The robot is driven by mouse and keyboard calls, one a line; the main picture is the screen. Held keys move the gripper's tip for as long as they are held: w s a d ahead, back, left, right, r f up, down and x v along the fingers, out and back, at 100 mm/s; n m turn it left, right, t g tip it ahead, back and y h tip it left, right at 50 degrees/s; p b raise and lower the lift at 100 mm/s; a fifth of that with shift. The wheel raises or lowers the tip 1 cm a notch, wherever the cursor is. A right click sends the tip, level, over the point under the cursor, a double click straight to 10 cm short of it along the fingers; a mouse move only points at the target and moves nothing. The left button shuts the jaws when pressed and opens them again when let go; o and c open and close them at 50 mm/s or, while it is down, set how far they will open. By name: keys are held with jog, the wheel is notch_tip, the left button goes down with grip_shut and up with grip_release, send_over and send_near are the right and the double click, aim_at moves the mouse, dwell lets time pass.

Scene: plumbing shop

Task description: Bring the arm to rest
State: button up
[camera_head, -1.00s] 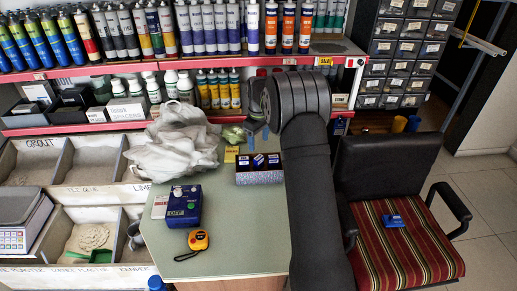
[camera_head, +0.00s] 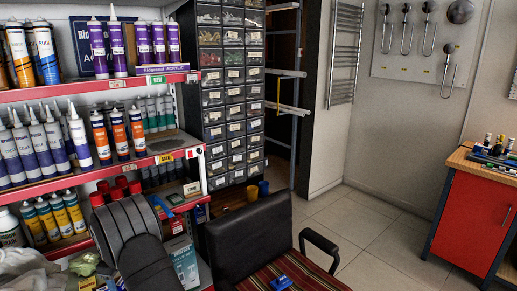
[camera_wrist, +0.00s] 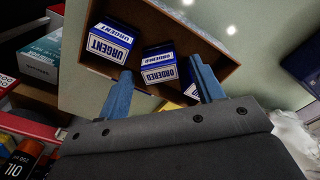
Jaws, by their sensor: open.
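My arm (camera_head: 135,240) shows at the lower left of the head view, in front of the shelves and left of the black chair. In the wrist view my gripper (camera_wrist: 162,72) has its two blue fingers apart, with nothing held between them. An open cardboard tray (camera_wrist: 222,72) lies beyond the fingertips. It holds small blue-and-white boxes, among them one marked URGENT (camera_wrist: 108,44) and one marked ORDERED (camera_wrist: 160,73). The fingers overlap the tray in the picture; I cannot tell whether they touch it. The head view hides most of the gripper.
The chair (camera_head: 250,245) stands right of my arm with a small blue item (camera_head: 279,283) on its striped seat. Shelves of cartridges (camera_head: 90,80) rise behind the arm. A red cabinet (camera_head: 470,215) stands at the far right. Open tiled floor (camera_head: 375,220) lies between chair and cabinet.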

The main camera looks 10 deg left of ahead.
notch_tip(320, 180, down, 4)
jog(key=shift+r, duration=1.95)
